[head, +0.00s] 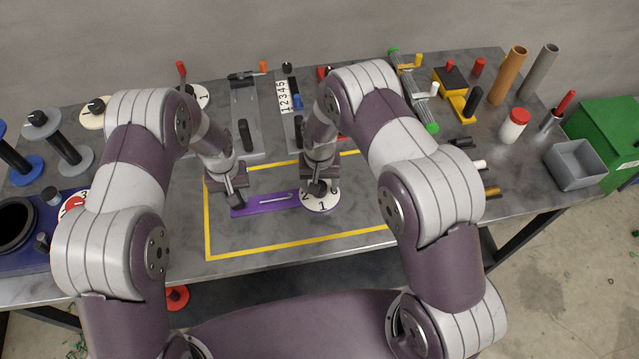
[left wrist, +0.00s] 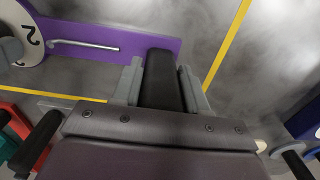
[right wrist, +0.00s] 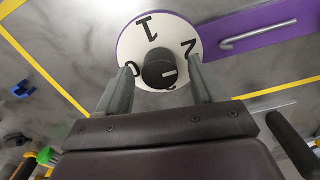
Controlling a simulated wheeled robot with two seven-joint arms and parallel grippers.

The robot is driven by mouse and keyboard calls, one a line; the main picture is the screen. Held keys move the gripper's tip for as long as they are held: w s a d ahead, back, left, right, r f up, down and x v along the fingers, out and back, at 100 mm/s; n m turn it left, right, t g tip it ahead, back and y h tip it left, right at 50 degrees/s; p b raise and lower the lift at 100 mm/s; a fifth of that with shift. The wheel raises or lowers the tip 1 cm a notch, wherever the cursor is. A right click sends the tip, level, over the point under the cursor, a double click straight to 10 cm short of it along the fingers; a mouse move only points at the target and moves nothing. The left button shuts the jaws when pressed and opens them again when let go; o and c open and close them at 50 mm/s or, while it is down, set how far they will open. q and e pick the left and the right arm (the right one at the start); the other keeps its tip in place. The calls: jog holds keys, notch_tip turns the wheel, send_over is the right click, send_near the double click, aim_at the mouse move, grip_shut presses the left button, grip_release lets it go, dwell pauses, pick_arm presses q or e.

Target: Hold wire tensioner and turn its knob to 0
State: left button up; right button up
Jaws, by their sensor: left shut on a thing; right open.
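The wire tensioner is a purple plate (head: 262,203) lying inside the yellow outline on the table, with a silver rod along it. At its right end in the head view is a white dial (head: 322,203) marked with digits, with a black knob (right wrist: 160,70) at its centre. My left gripper (left wrist: 163,88) is shut on the black handle (left wrist: 162,75) at the plate's other end. My right gripper (right wrist: 160,85) is open, its fingers on either side of the black knob above the dial. In the right wrist view, 1, 2 and a partly hidden 0 show.
A yellow outline (head: 300,248) marks the work area, mostly clear around the plate. Spools (head: 70,150) and a blue machine stand at left. Tools and fixtures line the back. A grey bin (head: 574,165), a red-capped bottle (head: 514,126) and tubes stand at right.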

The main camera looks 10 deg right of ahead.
jog(key=shift+f, duration=0.5)
jog(key=c, duration=1.1)
